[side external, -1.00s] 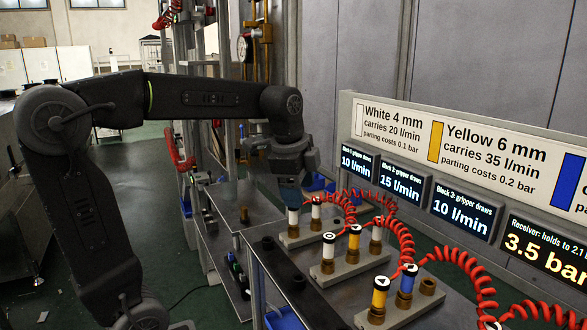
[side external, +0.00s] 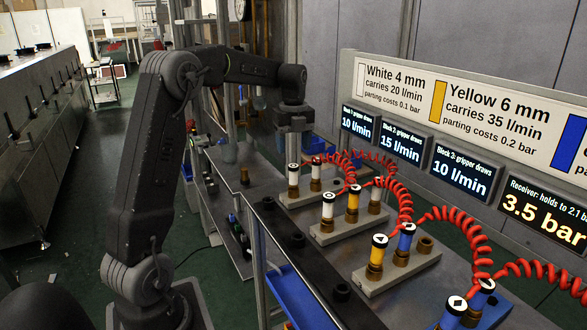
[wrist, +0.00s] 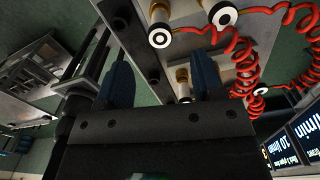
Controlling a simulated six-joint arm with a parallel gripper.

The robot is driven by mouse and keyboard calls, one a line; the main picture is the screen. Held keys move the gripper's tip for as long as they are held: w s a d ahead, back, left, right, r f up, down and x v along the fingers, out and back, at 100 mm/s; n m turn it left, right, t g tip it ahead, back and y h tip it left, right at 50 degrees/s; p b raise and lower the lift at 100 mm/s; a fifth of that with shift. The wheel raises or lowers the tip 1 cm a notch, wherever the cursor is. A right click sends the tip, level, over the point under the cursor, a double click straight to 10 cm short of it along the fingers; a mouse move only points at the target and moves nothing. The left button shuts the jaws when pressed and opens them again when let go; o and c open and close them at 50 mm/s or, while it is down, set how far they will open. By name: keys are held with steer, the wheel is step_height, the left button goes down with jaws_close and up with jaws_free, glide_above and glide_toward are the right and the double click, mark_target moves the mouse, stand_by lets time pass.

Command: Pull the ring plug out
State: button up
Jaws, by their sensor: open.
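In the side view my gripper (side external: 294,132) is over the far block, near a white plug (side external: 293,182) there. The fingertips are hard to make out in the side view.
A yellow plug (side external: 353,199) stands close beside the ring plug. Red coiled hoses (side external: 400,205) arch to the right. The nearer block holds a triangle plug (side external: 376,258) and a blue plug (side external: 404,244). A dark rail (side external: 297,240) borders the bench on the left.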

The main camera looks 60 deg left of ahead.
mark_target(294, 166)
step_height(294, 166, down, 9)
stand_by(0.3)
steer(key=c, duration=1.1)
steer(key=shift+r, duration=0.85)
stand_by(0.9)
steer(key=shift+r, duration=0.9)
steer(key=shift+r, duration=2.05)
